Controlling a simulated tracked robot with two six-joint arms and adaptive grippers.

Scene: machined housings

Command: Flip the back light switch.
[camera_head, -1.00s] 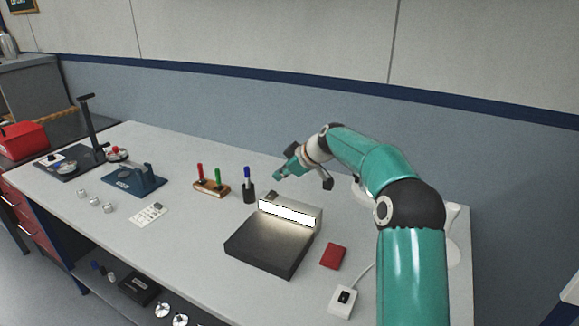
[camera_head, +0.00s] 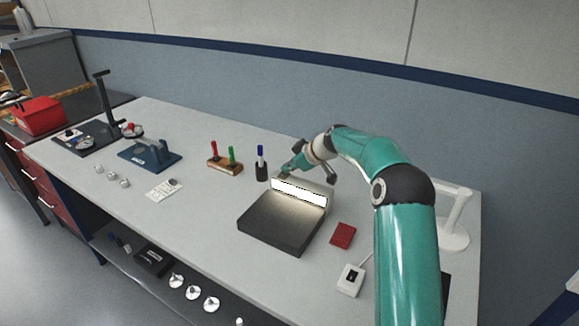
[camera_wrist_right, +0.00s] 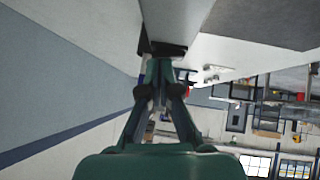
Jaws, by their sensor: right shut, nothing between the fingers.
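A black box (camera_head: 273,225) with a lit white light bar (camera_head: 299,191) along its back edge stands on the table. My right gripper (camera_head: 284,172) is shut and empty, its fingertips at the left end of the light bar's housing. In the right wrist view the shut fingers (camera_wrist_right: 161,65) point at a dark block (camera_wrist_right: 166,49), close to or touching it; I cannot tell which. The switch itself is not clearly visible, hidden by or beside the fingertips. My left gripper is out of view.
A cup with a blue marker (camera_head: 261,171) stands just left of the gripper, near a wooden stand (camera_head: 225,166) with red and green markers. A red block (camera_head: 342,235) and a small white box (camera_head: 351,280) lie right of the black box.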

